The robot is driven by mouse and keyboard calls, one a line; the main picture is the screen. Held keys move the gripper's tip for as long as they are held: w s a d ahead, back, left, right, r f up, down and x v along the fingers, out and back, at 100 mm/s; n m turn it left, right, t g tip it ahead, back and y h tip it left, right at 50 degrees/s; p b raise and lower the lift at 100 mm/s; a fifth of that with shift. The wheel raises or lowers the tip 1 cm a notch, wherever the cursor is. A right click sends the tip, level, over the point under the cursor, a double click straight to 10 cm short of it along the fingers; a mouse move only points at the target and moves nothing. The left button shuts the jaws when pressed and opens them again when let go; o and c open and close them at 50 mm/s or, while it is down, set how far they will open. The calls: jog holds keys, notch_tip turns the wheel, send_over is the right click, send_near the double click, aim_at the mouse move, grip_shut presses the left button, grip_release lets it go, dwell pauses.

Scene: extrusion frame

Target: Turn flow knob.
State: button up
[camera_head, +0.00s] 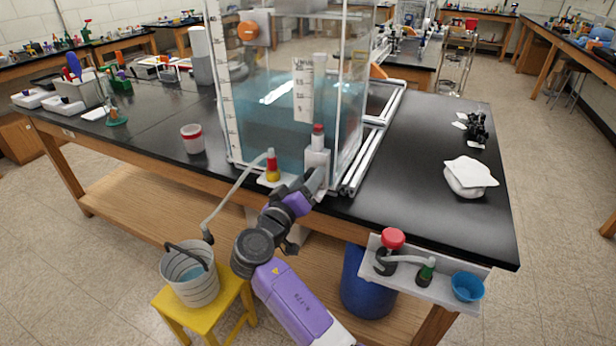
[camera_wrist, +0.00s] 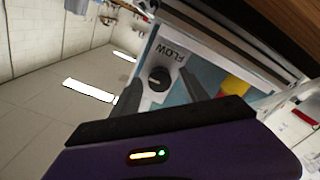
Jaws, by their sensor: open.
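The flow knob (camera_wrist: 158,78) is a round black dial with a light pointer mark. In the head view my gripper (camera_head: 314,190) is at the table's front edge, by a white block (camera_head: 317,160) at the water tank's (camera_head: 285,115) front corner. The knob face is hidden there.
A red-and-yellow fitting (camera_head: 272,166) with a hose stands left of my gripper. The hose runs down toward a grey bucket (camera_head: 197,285) on a yellow stool (camera_head: 172,307). A side shelf (camera_head: 445,280) with bottles is at right. The black tabletop (camera_head: 415,180) right of the tank is mostly clear.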

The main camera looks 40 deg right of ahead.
jog(key=shift+w+d, duration=0.1)
jog(key=shift+d, duration=0.1)
jog(key=shift+c, duration=0.4)
grip_shut()
jog(key=n+p, duration=0.2)
jog(key=n, duration=0.4)
jog(key=shift+r, duration=0.1)
jog(key=shift+n+p, duration=1.95)
jog(key=shift+n, duration=1.45)
jog(key=shift+f, duration=0.25)
